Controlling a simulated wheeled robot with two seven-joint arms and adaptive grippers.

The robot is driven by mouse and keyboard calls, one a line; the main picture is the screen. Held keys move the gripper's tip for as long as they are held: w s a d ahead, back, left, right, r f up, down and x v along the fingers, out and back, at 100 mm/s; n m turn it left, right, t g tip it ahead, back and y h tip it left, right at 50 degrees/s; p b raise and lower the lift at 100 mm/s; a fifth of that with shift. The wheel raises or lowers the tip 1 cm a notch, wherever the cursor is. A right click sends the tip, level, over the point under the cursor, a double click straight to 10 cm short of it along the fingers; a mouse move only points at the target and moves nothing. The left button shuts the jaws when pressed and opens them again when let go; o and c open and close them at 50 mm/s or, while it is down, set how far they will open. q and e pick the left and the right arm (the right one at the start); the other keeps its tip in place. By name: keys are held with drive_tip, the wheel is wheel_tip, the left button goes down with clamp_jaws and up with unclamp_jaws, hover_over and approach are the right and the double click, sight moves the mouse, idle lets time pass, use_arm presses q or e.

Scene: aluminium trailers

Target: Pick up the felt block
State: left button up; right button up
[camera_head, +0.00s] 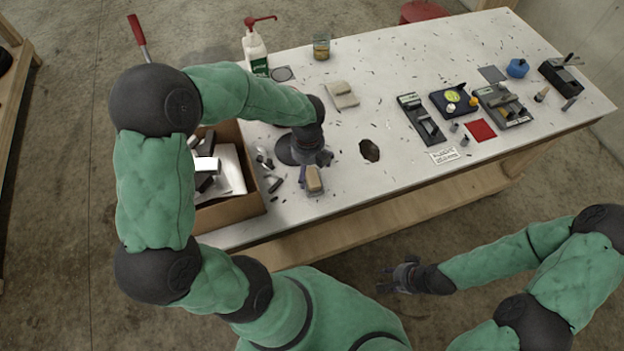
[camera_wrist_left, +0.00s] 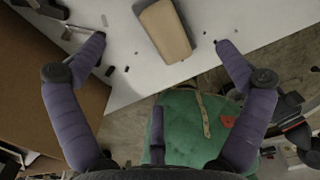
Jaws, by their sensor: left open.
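The felt block (camera_head: 314,180) is a small tan block with a darker underside, lying near the front edge of the white table. In the left wrist view, the felt block (camera_wrist_left: 166,28) is at the top middle, between the lines of the two fingers and beyond their tips. My left gripper (camera_head: 312,168) is open and empty, pointing down just over the block; its spread purple fingers (camera_wrist_left: 160,42) show in the wrist view. My right gripper (camera_head: 392,277) is open and empty, in front of the table, away from the block.
A cardboard box (camera_head: 232,207) with metal offcuts stands left of the block, with loose metal pieces (camera_head: 268,170) beside it. A folded cloth (camera_head: 341,95), a pump bottle (camera_head: 255,52) and a glass (camera_head: 321,47) stand behind. Tools lie at right; the table's middle is mostly clear.

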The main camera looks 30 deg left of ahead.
sight(309, 178)
use_arm(q)
wheel_tip(309, 178, down, 7)
drive_tip(key=shift+r+b, duration=0.1)
drive_tip(key=shift+b, duration=1)
drive_tip(key=c, duration=1.2)
